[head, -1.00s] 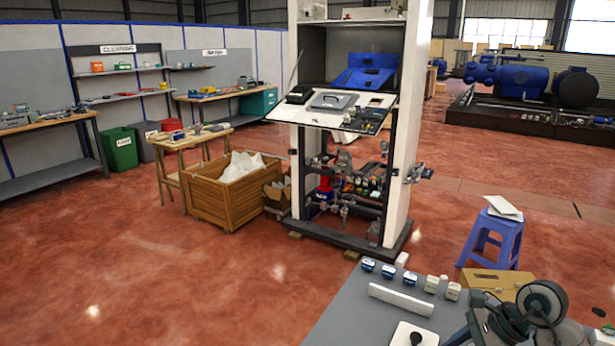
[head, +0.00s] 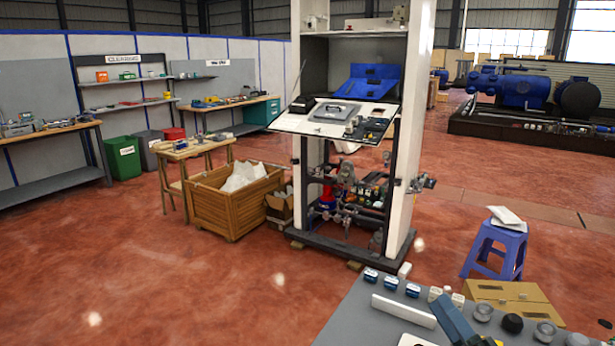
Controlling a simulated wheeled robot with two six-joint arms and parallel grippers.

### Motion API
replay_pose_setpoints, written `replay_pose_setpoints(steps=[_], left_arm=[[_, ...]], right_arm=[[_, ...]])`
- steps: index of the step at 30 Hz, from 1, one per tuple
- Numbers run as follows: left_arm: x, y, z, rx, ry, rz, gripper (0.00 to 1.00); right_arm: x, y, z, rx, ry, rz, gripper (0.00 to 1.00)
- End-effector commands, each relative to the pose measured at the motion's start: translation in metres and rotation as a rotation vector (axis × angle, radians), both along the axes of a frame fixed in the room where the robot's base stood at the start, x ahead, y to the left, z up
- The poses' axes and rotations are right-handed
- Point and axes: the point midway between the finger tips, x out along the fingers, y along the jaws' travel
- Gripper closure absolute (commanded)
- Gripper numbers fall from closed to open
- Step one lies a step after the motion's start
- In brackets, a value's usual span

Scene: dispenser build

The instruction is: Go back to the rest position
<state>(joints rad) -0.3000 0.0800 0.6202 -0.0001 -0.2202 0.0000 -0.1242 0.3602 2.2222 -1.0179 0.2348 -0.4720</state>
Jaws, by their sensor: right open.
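The rest of that arm is cut off by the frame. My left gripper is not in view.
The grey table (head: 352,322) holds several small blue-and-white blocks (head: 391,283), a white bar (head: 404,311) and round knobs (head: 512,323). Beyond are the dispenser cabinet (head: 409,190), a blue stool (head: 494,248), a cardboard box (head: 515,298) and a wooden crate (head: 230,213). The left floor is clear.

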Motion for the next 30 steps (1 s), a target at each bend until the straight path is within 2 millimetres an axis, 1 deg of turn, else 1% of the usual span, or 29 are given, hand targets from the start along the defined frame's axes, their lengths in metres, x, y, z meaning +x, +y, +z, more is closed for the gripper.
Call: replay_pose_setpoints(steps=[1,2,3,5,6,8,9,11,13,14,15,18,21,24,27,30], left_arm=[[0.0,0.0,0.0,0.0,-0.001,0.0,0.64],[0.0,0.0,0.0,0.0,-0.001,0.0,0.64],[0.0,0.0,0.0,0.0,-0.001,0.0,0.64],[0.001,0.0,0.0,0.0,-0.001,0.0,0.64],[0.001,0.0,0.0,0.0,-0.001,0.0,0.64],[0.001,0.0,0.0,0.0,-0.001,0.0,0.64],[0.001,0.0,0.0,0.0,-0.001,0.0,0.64],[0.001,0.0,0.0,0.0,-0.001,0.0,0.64],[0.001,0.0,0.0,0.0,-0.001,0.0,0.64],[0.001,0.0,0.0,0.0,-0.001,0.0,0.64],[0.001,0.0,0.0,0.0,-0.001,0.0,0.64],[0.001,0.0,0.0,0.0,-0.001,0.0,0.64],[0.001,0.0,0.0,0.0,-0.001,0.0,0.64],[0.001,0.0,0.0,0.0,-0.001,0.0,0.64],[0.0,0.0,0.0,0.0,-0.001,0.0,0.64],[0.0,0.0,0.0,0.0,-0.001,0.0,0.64]], right_arm=[[-0.001,-0.014,-0.006,0.127,0.067,-0.046,0.5],[-0.001,-0.023,-0.011,0.204,0.108,-0.076,0.5],[-0.001,-0.035,-0.018,0.306,0.166,-0.116,0.5],[-0.004,-0.052,-0.034,0.455,0.258,-0.176,0.5],[-0.006,-0.062,-0.047,0.552,0.32,-0.217,0.5],[-0.012,-0.076,-0.069,0.694,0.42,-0.281,0.5],[-0.018,-0.083,-0.086,0.787,0.487,-0.323,0.5],[-0.029,-0.092,-0.113,0.921,0.593,-0.39,0.5],[-0.047,-0.097,-0.146,1.069,0.723,-0.474,0.5],[-0.056,-0.098,-0.161,1.131,0.779,-0.511,0.5],[-0.069,-0.098,-0.179,1.206,0.857,-0.561,0.5],[-0.103,-0.091,-0.218,1.362,1.029,-0.678,0.5],[-0.135,-0.081,-0.246,1.467,1.172,-0.776,0.5],[-0.163,-0.071,-0.264,1.542,1.29,-0.859,0.5],[-0.189,-0.06,-0.278,1.598,1.396,-0.937,0.5],[-0.214,-0.049,-0.288,1.64,1.493,-1.01,0.5]])
